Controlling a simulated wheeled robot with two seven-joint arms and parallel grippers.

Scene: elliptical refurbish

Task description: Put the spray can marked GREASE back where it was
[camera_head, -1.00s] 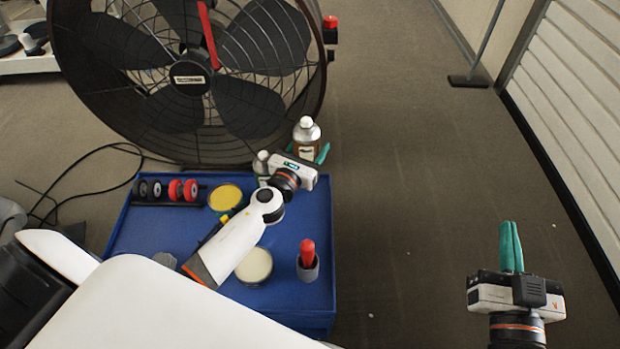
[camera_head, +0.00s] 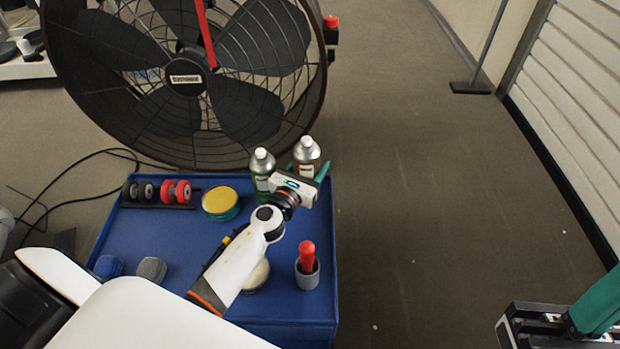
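A silver spray can with a white cap and brownish label (camera_head: 307,151) is at the back right of the blue tray top. My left gripper (camera_head: 307,168) has a green finger on either side of it and appears shut on it. Its lower part is hidden by the gripper, so I cannot tell whether it touches the tray. Neither label is legible. My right gripper (camera_head: 585,315) is at the lower right, partly out of frame, away from the cart; its opening is unclear.
A large fan (camera_head: 187,80) stands close behind.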

